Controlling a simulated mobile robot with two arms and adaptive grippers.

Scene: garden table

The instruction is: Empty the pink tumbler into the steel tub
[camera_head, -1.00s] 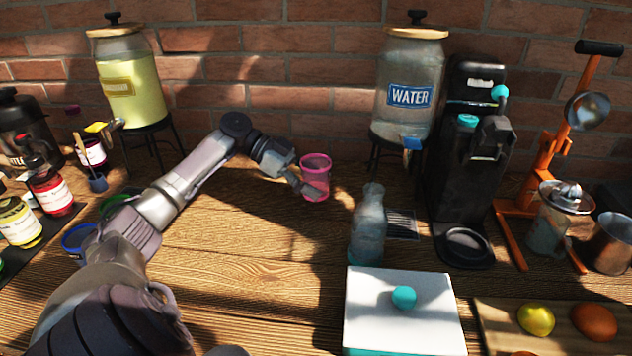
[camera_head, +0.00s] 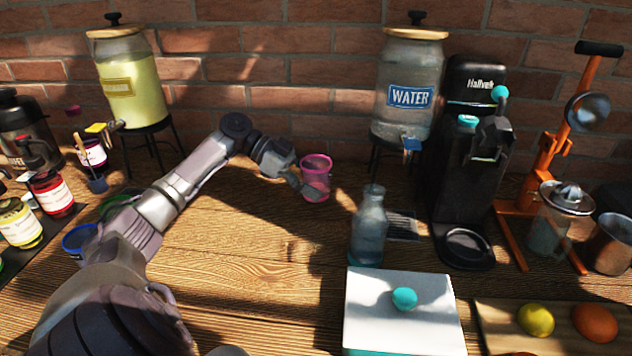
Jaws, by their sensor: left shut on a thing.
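The pink tumbler (camera_head: 317,168) stands about upright near the back middle of the table, in front of the brick wall. My left gripper (camera_head: 313,191) reaches it from the left and is shut on its lower side. I cannot tell whether the tumbler's base touches the wood, and its contents do not show. A metal container (camera_head: 610,243) stands at the far right edge; I cannot tell whether it is the steel tub. My right gripper is not in view.
A glass bottle (camera_head: 369,228) stands right of the tumbler, before the water dispenser (camera_head: 412,75) and a black machine (camera_head: 462,185). A white box (camera_head: 385,320) is in front. An orange press (camera_head: 550,150) stands right. Bare wood (camera_head: 240,235) lies front-left of the tumbler.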

